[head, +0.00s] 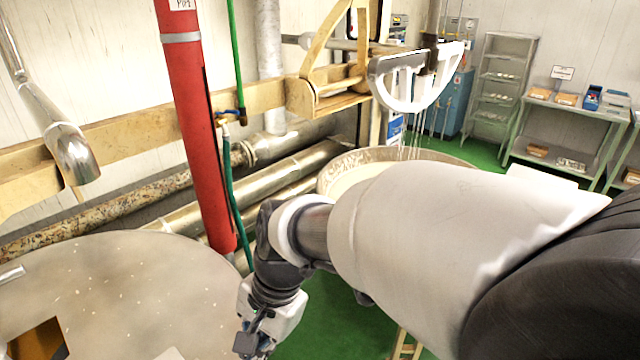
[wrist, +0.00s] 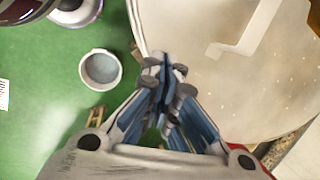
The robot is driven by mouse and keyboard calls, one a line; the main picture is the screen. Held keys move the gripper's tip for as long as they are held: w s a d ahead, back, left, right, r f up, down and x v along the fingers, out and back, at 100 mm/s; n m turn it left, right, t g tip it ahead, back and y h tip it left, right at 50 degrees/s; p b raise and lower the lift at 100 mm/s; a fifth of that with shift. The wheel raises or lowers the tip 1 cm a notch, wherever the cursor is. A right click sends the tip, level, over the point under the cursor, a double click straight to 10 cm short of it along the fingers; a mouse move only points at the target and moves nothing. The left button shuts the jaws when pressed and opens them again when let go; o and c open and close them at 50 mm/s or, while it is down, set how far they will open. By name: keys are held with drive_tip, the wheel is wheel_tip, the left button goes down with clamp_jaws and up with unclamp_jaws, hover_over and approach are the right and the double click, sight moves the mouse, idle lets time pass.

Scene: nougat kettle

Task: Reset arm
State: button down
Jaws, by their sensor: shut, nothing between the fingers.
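My gripper (wrist: 165,78) is shut and empty in the wrist view, its fingertips together over the edge of a large pale round lid or tabletop. In the head view my arm reaches from the lower right toward the left. Its wrist end hangs at the bottom, beside that round surface (head: 130,290). The fingertips are not clear in the head view.
A kettle (head: 345,168) with pale contents stands behind my arm, with a white-coated paddle (head: 415,85) above it. A red vertical pipe (head: 200,130) rises close by. Shelves (head: 500,85) stand at the back right.

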drive_tip(key=s+d+n+t+h+b, duration=0.1)
drive_tip(key=s+d+n+t+b, duration=0.1)
drive_tip(key=d, duration=1)
drive_tip(key=s+d+f+n+t+h+b, duration=0.1)
drive_tip(key=s+d+n+t+h+b, duration=0.1)
drive_tip(key=s+d, duration=0.5)
drive_tip(key=d+n+t+b, duration=0.1)
drive_tip(key=d+n+b, duration=0.1)
drive_tip(key=d, duration=0.3)
drive_tip(key=shift+t+b, duration=0.3)
drive_tip(key=shift+b, duration=0.45)
drive_tip(key=shift+d, duration=0.1)
